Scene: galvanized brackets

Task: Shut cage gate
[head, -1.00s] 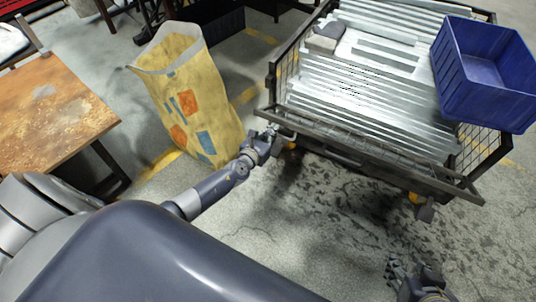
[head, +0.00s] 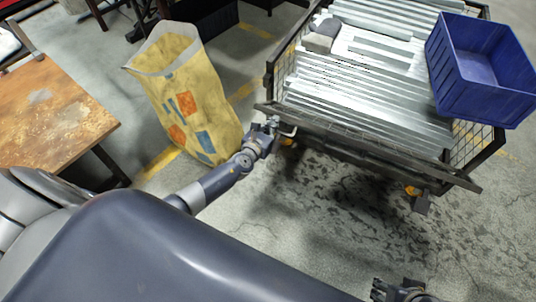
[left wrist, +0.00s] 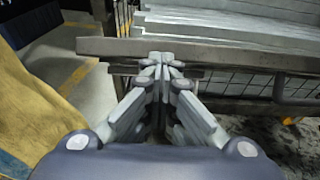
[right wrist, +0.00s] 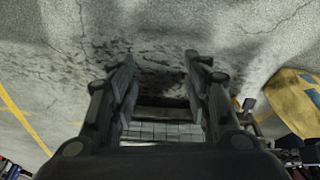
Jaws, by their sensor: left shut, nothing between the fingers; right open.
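The cage cart's gate (head: 365,148) is the dark barred front panel. Its top bar runs from the left corner down to the right, close along the cart's front edge. In the left wrist view the bar (left wrist: 235,53) crosses just beyond my fingertips. My left gripper (head: 272,125) is shut and empty at the gate's left end; whether its tips touch the bar I cannot tell. It also shows in the left wrist view (left wrist: 165,60). My right gripper (head: 380,288) is open and empty, low over the floor, apart from the cart. It also shows in the right wrist view (right wrist: 160,65).
The cart holds galvanized bars (head: 365,85), a grey block (head: 322,37) and a blue bin (head: 480,70) at the right. A yellow bag (head: 185,100) stands close left of my left arm. A wooden table (head: 50,115) is at the far left. Floor before the cart is clear.

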